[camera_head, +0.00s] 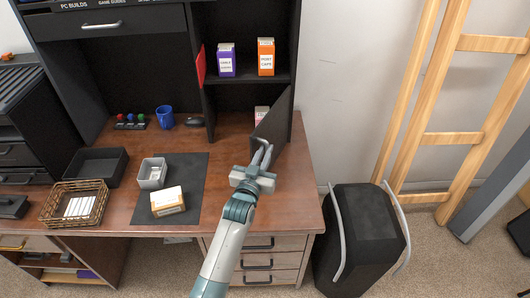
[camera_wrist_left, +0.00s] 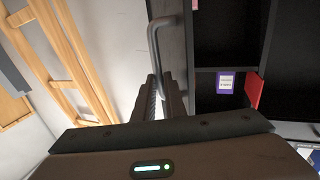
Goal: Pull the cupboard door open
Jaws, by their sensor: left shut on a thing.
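The black cupboard door (camera_head: 273,121) is at the lower right of the desk hutch. It stands partly open, swung out over the desk. In the left wrist view the door (camera_wrist_left: 176,50) is seen nearly edge-on, with its grey bar handle (camera_wrist_left: 154,48) beside it. My left gripper (camera_head: 262,155) is at the handle, with its fingers (camera_wrist_left: 160,92) shut on the handle's lower part. The fingers hide that part of the handle. The cupboard's inside is mostly hidden behind the door; a pink and white box (camera_head: 261,115) shows at its left. My right gripper is in neither view.
A purple box (camera_head: 226,60) and an orange box (camera_head: 266,57) stand on the shelf above. A mouse (camera_head: 195,122) and blue mug (camera_head: 165,117) are to the left. A dark mat (camera_head: 205,180) holds a grey bin and a carton. The desk's right front is clear.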

